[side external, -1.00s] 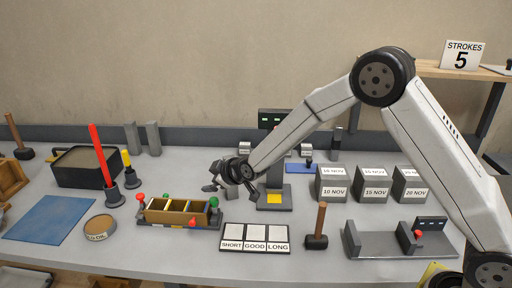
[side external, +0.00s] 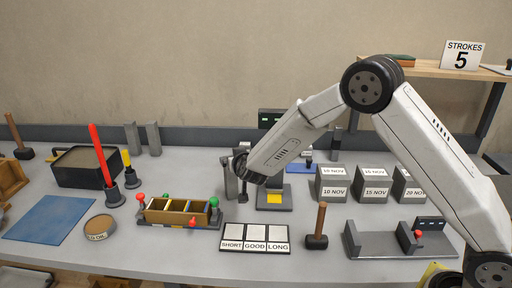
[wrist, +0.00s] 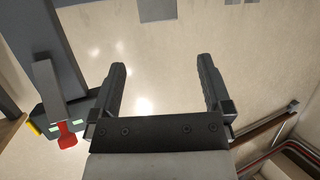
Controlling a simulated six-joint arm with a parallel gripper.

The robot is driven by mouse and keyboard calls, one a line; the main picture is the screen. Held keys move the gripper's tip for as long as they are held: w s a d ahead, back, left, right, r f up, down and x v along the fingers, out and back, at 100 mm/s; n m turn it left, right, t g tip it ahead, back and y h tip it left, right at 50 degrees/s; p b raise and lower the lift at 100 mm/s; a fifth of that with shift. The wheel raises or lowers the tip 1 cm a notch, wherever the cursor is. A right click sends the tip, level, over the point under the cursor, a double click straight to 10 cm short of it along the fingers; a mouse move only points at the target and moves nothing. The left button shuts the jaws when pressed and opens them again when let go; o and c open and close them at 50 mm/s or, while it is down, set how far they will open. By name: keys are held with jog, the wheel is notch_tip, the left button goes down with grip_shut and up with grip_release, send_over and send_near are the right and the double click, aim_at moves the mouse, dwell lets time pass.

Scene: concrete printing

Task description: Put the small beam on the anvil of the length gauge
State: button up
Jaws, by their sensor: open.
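The length gauge (side external: 372,243) is the grey channel at the front right of the table, with a grey upright block, a red knob and a small display. Its bed looks empty. Two grey upright prisms (side external: 153,138) stand at the back left; I cannot tell whether either is the small beam. My gripper (side external: 239,194) is left of the central test machine, pointing down, behind the sorting tray. A light grey upright strip there may be a finger or a beam. In the wrist view my gripper (wrist: 163,85) is open, with nothing between its fingers.
The central machine (side external: 274,198) with a yellow plate stands close to my gripper. A three-bay mould (side external: 150,219) is at left, the SHORT/GOOD/LONG tray (side external: 254,245) in front. A mallet (side external: 317,241) and dated cubes (side external: 334,192) stand at right.

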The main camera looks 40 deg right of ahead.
aim_at(231, 178)
notch_tip(231, 178, down, 3)
jog(key=shift+f, duration=0.2)
jog(key=shift+w, duration=0.15)
jog(key=shift+x, duration=1.25)
jog(key=shift+x, duration=2.55)
jog(key=shift+r, duration=0.1)
grip_shut()
